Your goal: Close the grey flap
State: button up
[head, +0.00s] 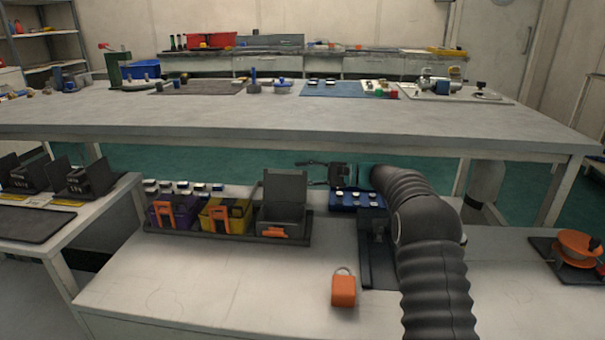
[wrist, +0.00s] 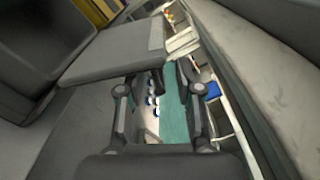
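The grey flap (head: 285,187) stands raised, nearly upright, at the back of a dark grey box (head: 281,217) with an orange latch (head: 285,232) on its front. My gripper (head: 308,172) is just to the right of the flap's upper part, pointing left; its fingers look apart and empty. In the wrist view my gripper (wrist: 158,95) shows two spread fingers with the floor visible between them. A flat grey panel, apparently the flap (wrist: 112,63), lies just beyond the left finger. I cannot tell whether they touch.
A yellow box (head: 226,214) and a purple box (head: 173,214), both with orange latches, stand left on the same dark tray (head: 160,232). A blue block with white knobs (head: 357,199) is behind my arm's left side.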

grip_shut()
jog(key=shift+a, duration=0.15)
jog(key=shift+s, duration=0.1)
